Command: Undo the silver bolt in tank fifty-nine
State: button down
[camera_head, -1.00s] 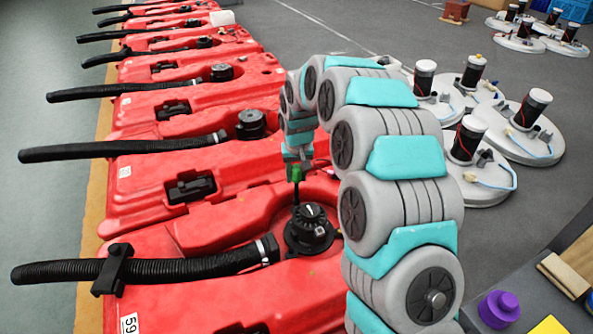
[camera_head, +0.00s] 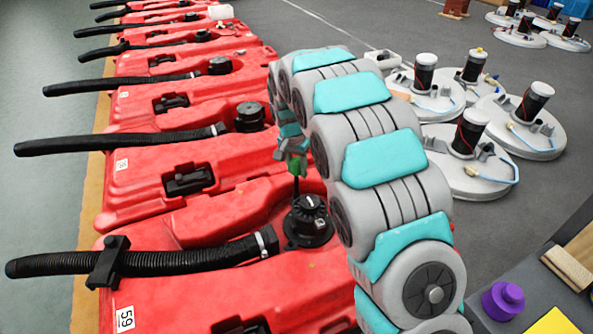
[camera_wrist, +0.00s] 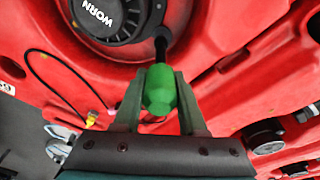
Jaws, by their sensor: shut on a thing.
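Tank fifty-nine (camera_head: 190,300) is the red tank nearest me, with a white "59" label (camera_head: 125,318) at its lower left. My gripper (camera_wrist: 159,82) is shut on the green handle (camera_wrist: 159,92) of a tool with a black shaft (camera_wrist: 161,48). In the head view the green handle (camera_head: 297,165) is upright over tank fifty-nine, just behind its black round cap (camera_head: 308,215). The shaft's tip and the silver bolt cannot be made out.
A black ribbed hose (camera_head: 180,262) lies across tank fifty-nine, held by a black clip (camera_head: 108,262). More red tanks (camera_head: 150,140) stand in a row behind. White round discs with black motors (camera_head: 470,130) lie on the floor right. A purple object (camera_head: 503,298) sits on a bench at lower right.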

jog(key=m, duration=0.2)
jog(key=shift+m, duration=0.3)
jog(key=m+b, duration=0.1)
jog(key=m, duration=0.2)
jog(key=shift+d+m+g+h, duration=0.15)
jog(key=shift+m+g+h, duration=0.15)
jog(key=shift+g, duration=0.1)
jog(key=m, duration=0.3)
jog(key=shift+s+m+g, duration=0.1)
jog(key=shift+m+g, duration=0.2)
jog(key=shift+m, duration=0.1)
jog(key=m, duration=0.3)
jog(key=shift+s, duration=0.1)
jog(key=c, duration=1.1)
grip_release()
grip_shut()
jog(key=shift+f, duration=0.2)
